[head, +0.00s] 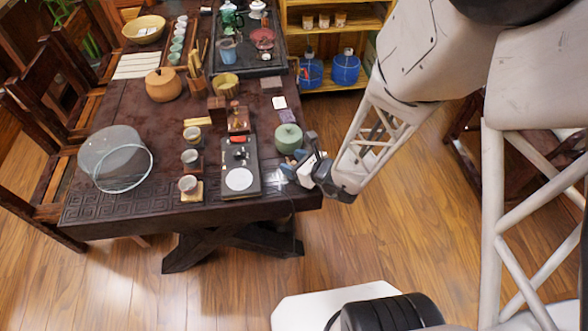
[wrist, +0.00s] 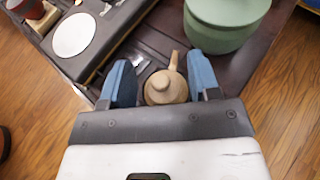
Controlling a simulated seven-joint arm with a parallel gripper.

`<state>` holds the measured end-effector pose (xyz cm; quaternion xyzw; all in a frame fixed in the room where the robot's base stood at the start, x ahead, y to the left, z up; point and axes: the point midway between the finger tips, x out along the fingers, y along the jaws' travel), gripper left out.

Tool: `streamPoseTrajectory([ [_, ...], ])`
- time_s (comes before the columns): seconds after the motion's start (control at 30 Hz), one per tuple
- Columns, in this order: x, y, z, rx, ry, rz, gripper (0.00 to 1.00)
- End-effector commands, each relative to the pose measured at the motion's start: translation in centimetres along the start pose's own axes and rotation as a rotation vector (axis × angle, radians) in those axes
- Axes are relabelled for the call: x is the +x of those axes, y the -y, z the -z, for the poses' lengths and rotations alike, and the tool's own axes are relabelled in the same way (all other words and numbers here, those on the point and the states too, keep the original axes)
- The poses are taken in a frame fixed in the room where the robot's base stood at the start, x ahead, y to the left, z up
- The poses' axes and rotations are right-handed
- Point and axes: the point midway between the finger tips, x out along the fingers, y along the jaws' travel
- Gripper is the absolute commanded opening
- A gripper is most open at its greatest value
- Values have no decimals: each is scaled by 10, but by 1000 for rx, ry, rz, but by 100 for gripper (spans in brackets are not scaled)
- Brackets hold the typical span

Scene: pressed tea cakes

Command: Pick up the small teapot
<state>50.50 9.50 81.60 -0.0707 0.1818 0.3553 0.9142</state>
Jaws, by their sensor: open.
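The small teapot (wrist: 166,88) is tan with a round knobbed lid and shows in the wrist view. It stands on the dark table, and its narrow spout or handle points away from my gripper. My gripper (wrist: 163,80) is open, with one blue finger on each side of the teapot. I cannot tell whether either finger touches it. In the head view my gripper (head: 296,174) is at the table's right front corner and hides the teapot.
A green lidded jar (head: 288,139) stands just beyond my gripper; it also shows in the wrist view (wrist: 226,22). A dark tray with a white disc (head: 239,180) lies to the left. Several cups stand further left. The table edge is close on the right.

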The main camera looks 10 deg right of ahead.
Motion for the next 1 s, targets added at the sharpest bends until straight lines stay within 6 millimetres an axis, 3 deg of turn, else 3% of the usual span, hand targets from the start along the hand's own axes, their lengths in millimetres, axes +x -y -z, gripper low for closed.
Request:
streamPoseTrajectory([
  [0.1,0,0,0,0,0,0,55],
  [0.47,0,0,0,0,-1,0,2],
  [0.8,-1,-1,0,1,-2,-1,1],
  [1.0,-4,0,-10,0,-1,0,1],
])
